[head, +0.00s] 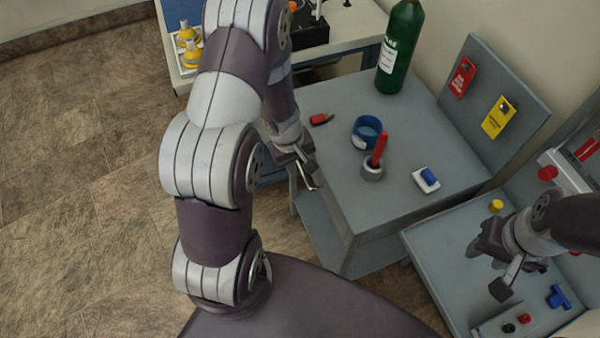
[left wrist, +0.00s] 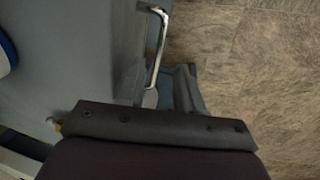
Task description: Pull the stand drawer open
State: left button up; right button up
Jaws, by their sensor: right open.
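The grey stand (head: 435,125) is right of centre in the head view. A shiny metal bar handle (head: 312,178) shows at its left side, and the drawer front is mostly hidden by my left arm. My left gripper (head: 303,172) is right at the handle, beside the stand's left edge. In the left wrist view the handle (left wrist: 158,45) stands out from the grey stand, just ahead of the gripper (left wrist: 168,92). I cannot tell whether the fingers touch or enclose it. My right gripper (head: 492,270) is open and empty above the right-hand grey table.
The right-hand table holds a blue valve (head: 558,297). Open floor (head: 85,190) lies left.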

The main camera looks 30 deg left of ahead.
aim_at(302, 170)
pick_arm(q)
jog(key=f, duration=0.1)
jog(key=w+f, duration=0.1)
jog(key=shift+f+b, duration=0.3)
jog(key=shift+f, duration=0.1)
jog(key=shift+d, duration=0.1)
jog(key=shift+s+d+r, duration=0.1)
grip_shut()
dwell(0.9)
